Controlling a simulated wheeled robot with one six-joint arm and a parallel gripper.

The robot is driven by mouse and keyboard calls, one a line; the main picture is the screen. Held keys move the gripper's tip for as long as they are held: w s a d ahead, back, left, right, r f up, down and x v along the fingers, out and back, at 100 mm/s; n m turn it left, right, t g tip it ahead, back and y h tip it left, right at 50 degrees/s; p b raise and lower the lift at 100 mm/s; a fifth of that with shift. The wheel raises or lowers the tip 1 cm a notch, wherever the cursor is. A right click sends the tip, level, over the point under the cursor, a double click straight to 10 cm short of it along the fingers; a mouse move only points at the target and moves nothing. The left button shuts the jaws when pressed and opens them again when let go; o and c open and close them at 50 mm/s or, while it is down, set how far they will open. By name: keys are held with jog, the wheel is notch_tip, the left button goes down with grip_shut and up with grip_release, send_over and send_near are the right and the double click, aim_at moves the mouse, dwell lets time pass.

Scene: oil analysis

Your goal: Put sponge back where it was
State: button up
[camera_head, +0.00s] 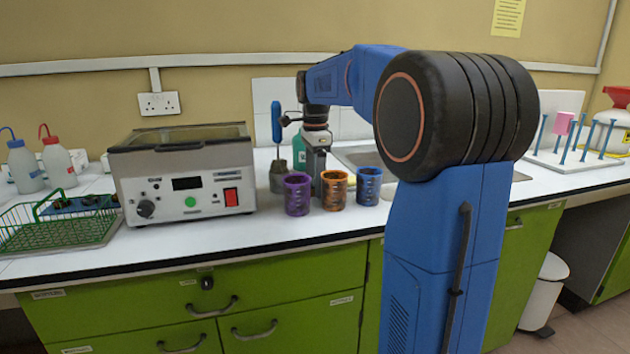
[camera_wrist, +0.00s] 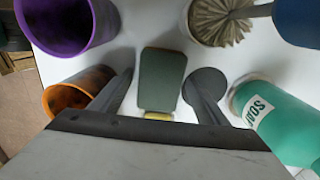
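The sponge (camera_wrist: 162,80), dark green with a yellow edge at its lower end, shows in the middle of the wrist view over the white worktop. My gripper (camera_wrist: 160,90) is open, with one finger on each side of the sponge and a visible gap on both sides. In the head view my gripper (camera_head: 319,190) points down at the worktop behind the purple and orange cups. There the sponge is mostly hidden; a small yellow patch behind the cups may be part of it, but I cannot tell.
A purple cup (camera_head: 297,194), an orange cup (camera_head: 334,190) and a blue cup (camera_head: 368,186) stand close in front. A brush holder (camera_wrist: 222,22) and green bottle (camera_wrist: 277,122) are close by. A grey bath (camera_head: 185,180) stands left; the sink (camera_head: 365,157) is behind right.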

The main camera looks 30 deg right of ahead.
jog(key=shift+r, duration=0.1)
notch_tip(320, 180, up, 12)
dwell(0.6)
dwell(0.4)
